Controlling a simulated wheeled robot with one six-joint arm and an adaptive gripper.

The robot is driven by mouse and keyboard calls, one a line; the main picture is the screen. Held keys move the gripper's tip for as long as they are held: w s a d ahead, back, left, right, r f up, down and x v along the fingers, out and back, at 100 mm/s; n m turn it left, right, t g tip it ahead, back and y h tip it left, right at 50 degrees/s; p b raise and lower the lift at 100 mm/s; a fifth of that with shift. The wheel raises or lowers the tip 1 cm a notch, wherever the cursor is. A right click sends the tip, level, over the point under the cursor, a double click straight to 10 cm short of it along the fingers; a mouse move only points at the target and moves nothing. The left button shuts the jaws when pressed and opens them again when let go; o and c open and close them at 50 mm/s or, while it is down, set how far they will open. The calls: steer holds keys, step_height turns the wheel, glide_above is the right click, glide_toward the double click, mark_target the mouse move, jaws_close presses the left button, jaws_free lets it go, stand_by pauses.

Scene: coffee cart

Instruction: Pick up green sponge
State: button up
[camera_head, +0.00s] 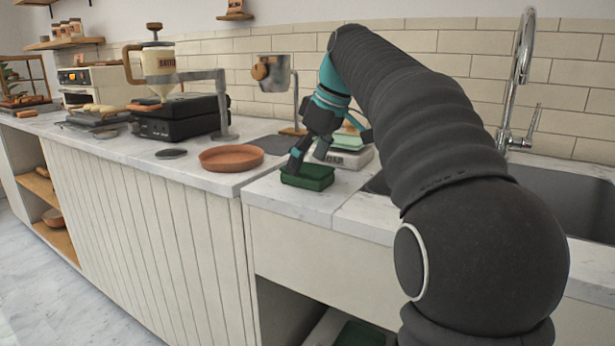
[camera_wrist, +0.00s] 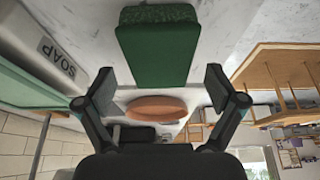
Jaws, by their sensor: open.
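The green sponge (camera_head: 307,178) lies on the light counter near its front edge, left of the sink. It also shows in the wrist view (camera_wrist: 157,52), ahead of my gripper and centred between its fingers. My gripper (camera_head: 307,161) is right at the sponge in the head view, with its fingers over the sponge's near top side. In the wrist view my gripper (camera_wrist: 160,90) has its two fingers spread wide and nothing between them. I cannot tell whether a fingertip touches the sponge.
A white soap box (camera_head: 350,157) stands close behind the sponge, with a pale green item on it. A round terracotta tray (camera_head: 231,157) lies to the left. The sink (camera_head: 575,195) and faucet (camera_head: 521,85) are right. Bare counter (camera_head: 290,205) lies in front of the sponge.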

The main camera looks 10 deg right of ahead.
mark_target(304, 167)
steer(key=shift+x, duration=1)
steer(key=c, duration=1)
steer(key=shift+c, duration=0.2)
steer(key=shift+r, duration=0.15)
steer(key=shift+r, duration=4.9)
